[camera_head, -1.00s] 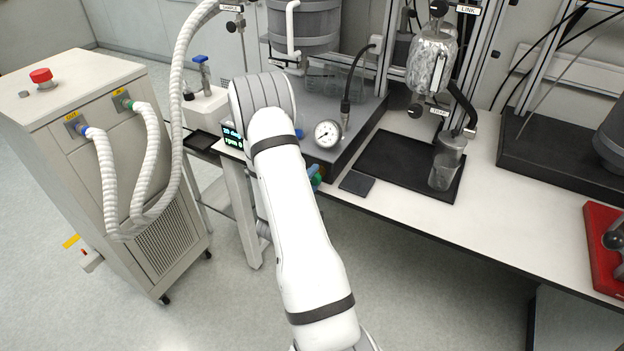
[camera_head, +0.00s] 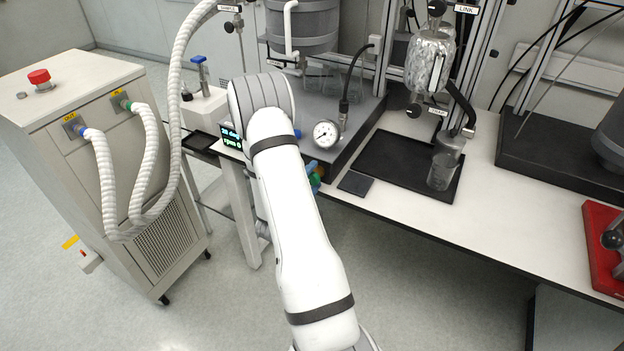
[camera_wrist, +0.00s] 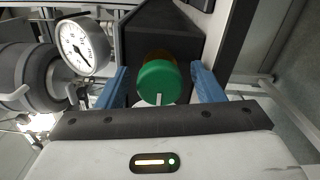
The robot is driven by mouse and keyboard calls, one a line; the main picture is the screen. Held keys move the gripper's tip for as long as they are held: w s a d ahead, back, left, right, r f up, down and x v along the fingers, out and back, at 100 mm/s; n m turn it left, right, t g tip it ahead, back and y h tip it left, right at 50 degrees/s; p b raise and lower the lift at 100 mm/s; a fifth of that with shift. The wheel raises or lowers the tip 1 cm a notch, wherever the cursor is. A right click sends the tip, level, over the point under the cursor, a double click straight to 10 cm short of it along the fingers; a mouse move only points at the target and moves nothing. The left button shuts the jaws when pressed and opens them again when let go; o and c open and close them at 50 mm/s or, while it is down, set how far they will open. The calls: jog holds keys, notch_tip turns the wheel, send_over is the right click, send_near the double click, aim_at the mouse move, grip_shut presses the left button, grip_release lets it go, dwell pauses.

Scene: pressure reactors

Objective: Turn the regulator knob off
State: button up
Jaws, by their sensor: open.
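The regulator knob (camera_wrist: 159,82) is a green round cap with a white mark at its lower edge, in the middle of the wrist view. It sits on a brass-coloured collar in front of a dark block. My gripper (camera_wrist: 160,84) is open, with one blue finger on each side of the knob. The fingers look apart from it, though exact contact cannot be told. In the head view, my arm hides most of the gripper; only small blue and green bits (camera_head: 315,173) show at the bench's front edge.
A round pressure gauge (camera_head: 326,134) stands just beside the knob and also shows in the wrist view (camera_wrist: 83,46). A chiller cabinet (camera_head: 95,160) with white hoses stands left. Floor in front is clear.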

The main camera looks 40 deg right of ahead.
jog(key=shift+a, duration=0.1)
jog(key=b+v, duration=0.1)
jog(key=v, duration=0.6)
jog(key=shift+a+b, duration=0.25)
jog(key=shift+b, duration=0.1)
jog(key=shift+s, duration=0.1)
